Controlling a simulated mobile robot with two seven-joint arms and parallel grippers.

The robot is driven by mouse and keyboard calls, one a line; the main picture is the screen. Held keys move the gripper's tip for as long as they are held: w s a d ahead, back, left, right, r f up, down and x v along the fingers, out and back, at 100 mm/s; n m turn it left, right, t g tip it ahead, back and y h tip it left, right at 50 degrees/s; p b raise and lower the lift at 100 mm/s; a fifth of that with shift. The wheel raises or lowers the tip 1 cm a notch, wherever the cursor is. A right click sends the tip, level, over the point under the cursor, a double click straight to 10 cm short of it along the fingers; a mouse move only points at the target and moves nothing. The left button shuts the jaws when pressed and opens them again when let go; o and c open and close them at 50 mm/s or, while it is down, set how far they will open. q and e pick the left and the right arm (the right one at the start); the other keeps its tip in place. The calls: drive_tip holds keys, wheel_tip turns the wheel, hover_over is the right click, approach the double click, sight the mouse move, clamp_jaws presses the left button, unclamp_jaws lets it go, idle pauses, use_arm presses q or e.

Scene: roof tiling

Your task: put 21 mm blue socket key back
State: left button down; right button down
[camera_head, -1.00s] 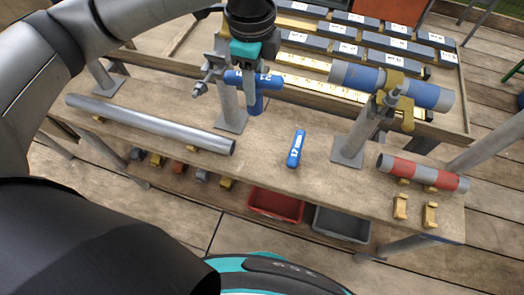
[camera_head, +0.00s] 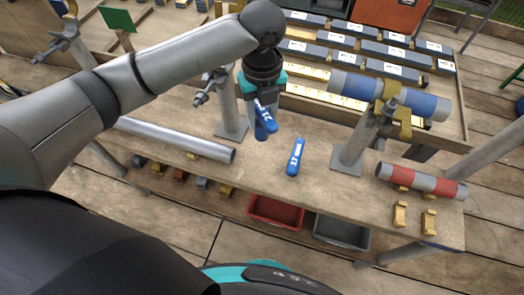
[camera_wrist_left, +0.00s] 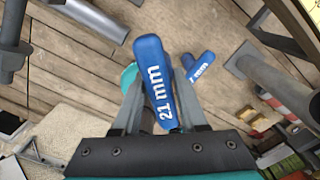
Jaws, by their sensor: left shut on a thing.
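My left gripper (camera_head: 262,98) is shut on the blue 21 mm socket key (camera_head: 265,121) and holds it above the workbench, beside a grey pipe stand. In the left wrist view the key (camera_wrist_left: 154,75) sits between the fingers, with its white "21 mm" print facing the camera. A second blue key (camera_head: 295,157), marked 17, lies on the workbench (camera_head: 262,176) to the right of the held one. It also shows beyond the gripper in the left wrist view (camera_wrist_left: 203,66). My right gripper is not in view.
A grey pipe (camera_head: 175,138) lies along the bench at left. A blue-grey pipe (camera_head: 390,94) rests in a stand at right, and a red-grey pipe (camera_head: 422,181) lies near the right end. Red (camera_head: 276,209) and grey (camera_head: 341,229) bins are below the front edge.

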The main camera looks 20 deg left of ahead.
use_arm(q)
wheel_tip(320, 180, down, 14)
drive_tip(key=b, duration=0.2)
drive_tip(key=shift+b, duration=0.35)
drive_tip(key=shift+c, duration=2.2)
unclamp_jaws()
drive_tip(key=shift+f, duration=0.15)
wheel_tip(320, 180, up, 12)
drive_tip(key=p, duration=0.2)
drive_tip(key=shift+r+p, duration=0.2)
drive_tip(key=shift+p, duration=0.15)
drive_tip(key=shift+d, duration=0.1)
